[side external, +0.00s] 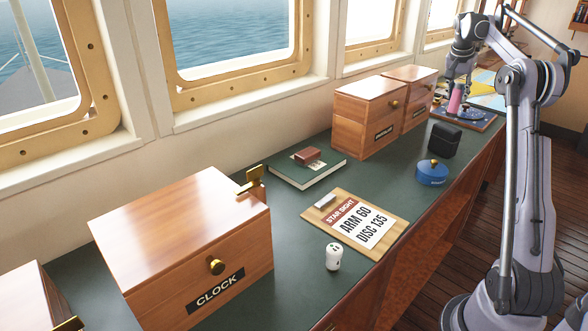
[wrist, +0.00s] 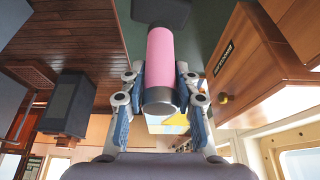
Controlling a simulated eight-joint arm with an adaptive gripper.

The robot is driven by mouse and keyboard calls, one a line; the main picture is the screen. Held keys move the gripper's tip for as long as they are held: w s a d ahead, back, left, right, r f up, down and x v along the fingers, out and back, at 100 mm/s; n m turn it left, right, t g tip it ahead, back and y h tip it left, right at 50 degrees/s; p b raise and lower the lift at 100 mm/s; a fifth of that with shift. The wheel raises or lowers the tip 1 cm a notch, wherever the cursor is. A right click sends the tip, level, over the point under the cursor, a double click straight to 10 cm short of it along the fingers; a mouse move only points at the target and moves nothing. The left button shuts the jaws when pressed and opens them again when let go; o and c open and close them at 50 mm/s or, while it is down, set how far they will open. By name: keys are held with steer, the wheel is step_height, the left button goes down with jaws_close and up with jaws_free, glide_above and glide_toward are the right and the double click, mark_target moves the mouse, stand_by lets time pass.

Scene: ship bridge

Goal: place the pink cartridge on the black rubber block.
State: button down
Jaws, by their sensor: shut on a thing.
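The pink cartridge (side external: 455,103) is at the far end of the green counter, held roughly upright in my gripper (side external: 459,88). In the wrist view the cartridge (wrist: 160,60) has a pink body and a dark grey end, and the fingers of my gripper (wrist: 160,98) close on it from both sides. The black rubber block (side external: 445,138) sits on the counter, nearer the side camera than the cartridge and apart from it. A dark block-like shape (wrist: 163,10) shows beyond the cartridge's far end in the wrist view; it appears to be that block.
Wooden drawer boxes (side external: 368,112) stand along the window side. A round blue tin (side external: 432,174), a card on a clipboard (side external: 362,224), a green book (side external: 307,171) and a white shaker (side external: 333,257) lie nearer the camera.

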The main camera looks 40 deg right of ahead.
mark_target(455, 103)
steer(key=shift+f, duration=1.8)
steer(key=shift+f, duration=0.1)
steer(key=c, duration=1)
jaws_free()
